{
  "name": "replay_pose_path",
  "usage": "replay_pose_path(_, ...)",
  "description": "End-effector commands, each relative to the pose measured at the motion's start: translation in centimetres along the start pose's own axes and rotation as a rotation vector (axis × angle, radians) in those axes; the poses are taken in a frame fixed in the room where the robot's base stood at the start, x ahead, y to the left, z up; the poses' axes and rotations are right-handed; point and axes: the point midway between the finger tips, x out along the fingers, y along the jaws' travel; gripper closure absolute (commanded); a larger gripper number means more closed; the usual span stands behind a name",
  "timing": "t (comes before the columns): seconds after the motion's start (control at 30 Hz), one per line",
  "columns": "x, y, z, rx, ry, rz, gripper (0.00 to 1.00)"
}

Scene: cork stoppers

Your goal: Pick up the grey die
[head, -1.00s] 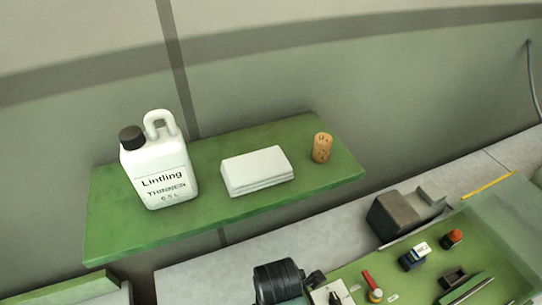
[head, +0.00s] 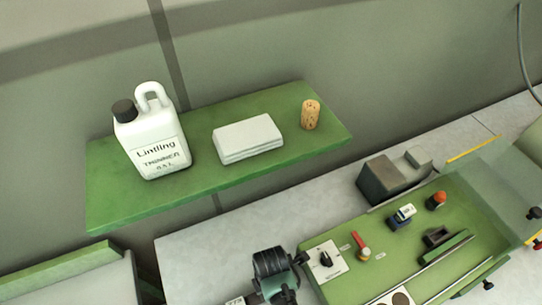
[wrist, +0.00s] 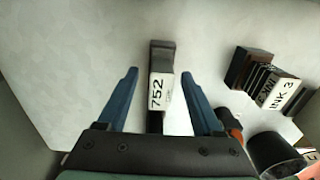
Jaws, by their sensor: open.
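My gripper (wrist: 159,76) is open in the wrist view, with its two blue fingers apart. A dark grey bar-shaped block (wrist: 161,55) with a white label reading "752" shows between the fingers, over a pale surface. I cannot tell whether it touches them or lies below. No thing with clear die markings shows, so I cannot tell whether this block is the grey die.
In the wrist view, dark blocks labelled "INK 3" (wrist: 265,82) lie to the right, above a black cylinder (wrist: 277,155). In the head view, a green shelf (head: 115,205) holds a white thinner jug (head: 155,145), a white block (head: 248,138) and a cork (head: 310,115). A green machine (head: 390,250) stands lower right.

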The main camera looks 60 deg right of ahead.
Motion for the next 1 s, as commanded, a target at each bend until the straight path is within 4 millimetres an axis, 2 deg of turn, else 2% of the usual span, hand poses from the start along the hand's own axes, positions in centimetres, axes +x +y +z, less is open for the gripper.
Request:
replay_pose_path(0.23, 0.11, 0.01, 0.0, 0.0, 0.0, 0.0, 0.32)
replay_pose_path(0.6, 0.1, -0.01, 0.0, 0.0, 0.0, 0.0, 0.99)
replay_pose_path(1.0, 0.03, 0.02, 0.0, 0.0, 0.0, 0.001, 1.0)
